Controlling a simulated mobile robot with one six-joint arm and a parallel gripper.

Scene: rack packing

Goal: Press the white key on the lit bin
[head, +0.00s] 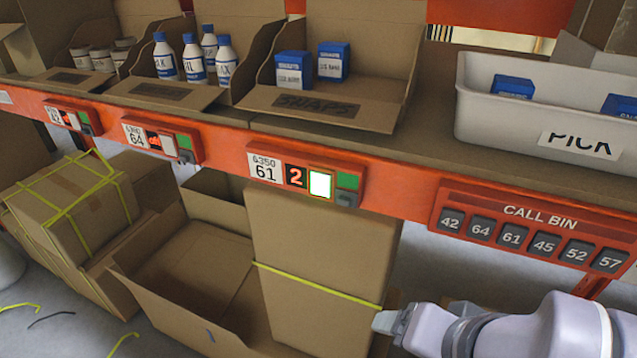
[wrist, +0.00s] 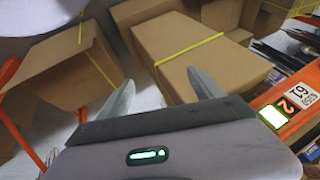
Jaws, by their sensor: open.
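The lit white key (head: 320,184) glows on the module labelled 61 on the orange rail, between a lit "2" display (head: 296,176) and a green key (head: 348,181). The white key also shows at the right of the wrist view (wrist: 273,116). The lit bin is the open cardboard bin marked SNAPS (head: 318,106), above the module, with blue boxes in it. My gripper (head: 388,322) is at the lower right of the head view, below the rail and apart from the key. In the wrist view its two fingers (wrist: 163,92) are spread with nothing between them.
A CALL BIN panel (head: 535,224) with several dark number keys is on the rail at right. A white PICK tote (head: 538,162) stands on the shelf. Other modules (head: 162,139) are further left.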

